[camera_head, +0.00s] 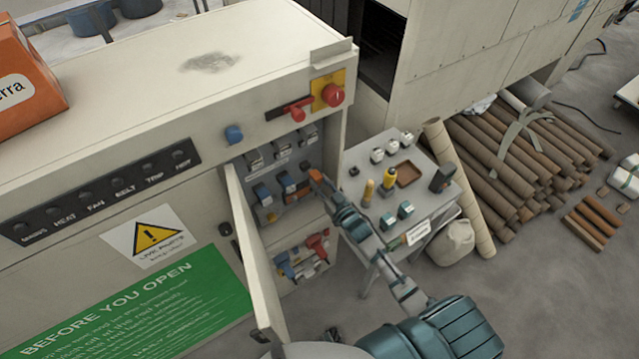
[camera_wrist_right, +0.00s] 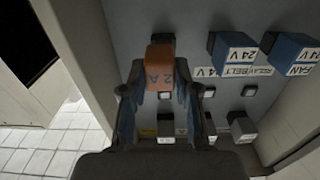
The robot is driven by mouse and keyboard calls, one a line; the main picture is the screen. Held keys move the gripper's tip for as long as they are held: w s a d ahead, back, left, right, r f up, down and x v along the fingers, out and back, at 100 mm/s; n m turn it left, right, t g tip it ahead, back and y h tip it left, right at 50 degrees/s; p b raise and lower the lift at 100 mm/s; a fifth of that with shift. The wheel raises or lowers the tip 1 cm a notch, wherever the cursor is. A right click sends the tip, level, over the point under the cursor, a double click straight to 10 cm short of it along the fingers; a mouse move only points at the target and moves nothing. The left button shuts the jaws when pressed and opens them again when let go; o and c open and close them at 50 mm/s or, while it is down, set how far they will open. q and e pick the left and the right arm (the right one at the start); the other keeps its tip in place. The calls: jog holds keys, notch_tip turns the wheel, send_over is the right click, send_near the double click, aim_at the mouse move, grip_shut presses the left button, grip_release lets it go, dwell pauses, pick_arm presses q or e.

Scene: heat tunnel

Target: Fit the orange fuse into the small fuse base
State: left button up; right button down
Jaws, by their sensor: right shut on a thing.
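The orange fuse (camera_wrist_right: 160,72), marked "2 A", sits between the fingers of my right gripper (camera_wrist_right: 163,92) in the right wrist view. The gripper is shut on it. In the head view the right gripper (camera_head: 322,182) reaches into the open cabinet from the right, with the orange fuse (camera_head: 316,174) at its tip. The fuse is close to the grey back panel (camera_head: 283,160); I cannot tell whether it touches a base. The small fuse base cannot be clearly told apart; the fuse and fingers cover part of the panel. My left gripper is not in view.
Blue fuses (camera_wrist_right: 233,50) with 24 V labels are beside the orange one. The open cabinet door (camera_head: 250,255) stands left of my right arm. A side table (camera_head: 415,190) with small parts stands right of the cabinet.

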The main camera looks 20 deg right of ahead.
jog(key=shift+a, duration=0.15)
jog(key=shift+r+p, duration=0.1)
jog(key=shift+p, duration=0.45)
dwell(0.6)
jog(key=shift+w+a, duration=0.1)
jog(key=shift+w, duration=0.2)
dwell(0.3)
jog(key=shift+w, duration=0.3)
jog(key=shift+w+a+b, duration=0.15)
jog(key=shift+w+b, duration=0.25)
jog(key=shift+w, duration=0.2)
jog(key=c, duration=0.8)
grip_release()
jog(key=shift+w, duration=0.1)
jog(key=s, duration=0.4)
jog(key=s+d, duration=0.1)
jog(key=s, duration=0.7)
jog(key=shift+d, duration=0.35)
